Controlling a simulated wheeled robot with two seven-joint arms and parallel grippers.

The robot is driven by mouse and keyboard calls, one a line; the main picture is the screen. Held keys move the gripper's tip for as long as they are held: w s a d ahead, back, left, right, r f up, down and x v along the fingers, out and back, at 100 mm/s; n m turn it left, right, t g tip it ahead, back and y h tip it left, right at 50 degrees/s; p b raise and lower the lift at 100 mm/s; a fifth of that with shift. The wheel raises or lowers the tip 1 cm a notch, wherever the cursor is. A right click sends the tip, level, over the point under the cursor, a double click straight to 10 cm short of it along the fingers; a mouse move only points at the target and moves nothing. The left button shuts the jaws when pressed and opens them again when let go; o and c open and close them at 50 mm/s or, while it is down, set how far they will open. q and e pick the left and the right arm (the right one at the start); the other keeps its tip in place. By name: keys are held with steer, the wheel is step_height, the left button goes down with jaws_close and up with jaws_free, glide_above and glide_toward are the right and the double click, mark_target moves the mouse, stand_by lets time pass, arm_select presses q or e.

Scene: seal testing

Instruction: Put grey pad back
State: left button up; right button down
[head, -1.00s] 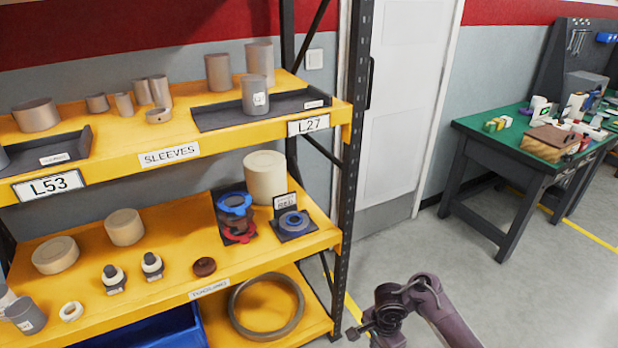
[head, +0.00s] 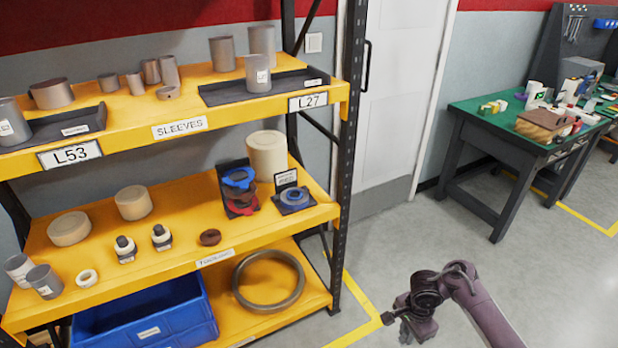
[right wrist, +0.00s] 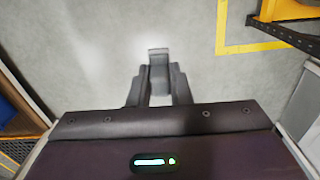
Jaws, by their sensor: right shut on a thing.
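My right gripper (right wrist: 158,90) is shut on a small grey piece (right wrist: 158,58), which looks like the grey pad, in the right wrist view. The piece sticks out past the fingertips over bare floor. In the head view my right gripper (head: 408,325) hangs at the lower right, apart from the yellow shelf (head: 130,235) and to its right; the held piece is hard to make out there. My left gripper is not in view.
The shelf holds grey sleeves, rings, a blue and red stand (head: 238,190) and a blue bin (head: 145,325) below. A green-topped workbench (head: 485,112) with tools and several small items stands at the right. The floor (head: 390,235) between is clear.

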steer(key=s+d+r+m, duration=0.15)
steer(key=d+r, duration=0.25)
steer(key=d, duration=0.8)
steer(key=s+d+r+m, duration=0.1)
steer(key=s+d+r, duration=0.25)
steer(key=d, duration=0.95)
steer(key=s+d+r+m, duration=0.15)
steer(key=d+r, duration=0.25)
steer(key=d, duration=0.8)
steer(key=w+a+r+n, duration=0.3)
steer(key=w+a+r, duration=0.15)
steer(key=a, duration=0.35)
steer(key=w+a+r+n, duration=0.35)
steer(key=w+a, duration=0.25)
steer(key=a, duration=0.3)
steer(key=w+a+r+n, duration=0.2)
steer(key=w+a+r, duration=0.25)
steer(key=a, duration=0.35)
steer(key=s+a+r+n, duration=0.3)
steer(key=s+a, duration=0.3)
steer(key=s+a+r+n, duration=0.3)
steer(key=s+a, duration=0.3)
steer(key=s, duration=0.1)
steer(key=a+f+n+b, duration=0.2)
steer(key=a+f, duration=0.1)
steer(key=a, duration=0.3)
steer(key=shift+b, duration=0.4)
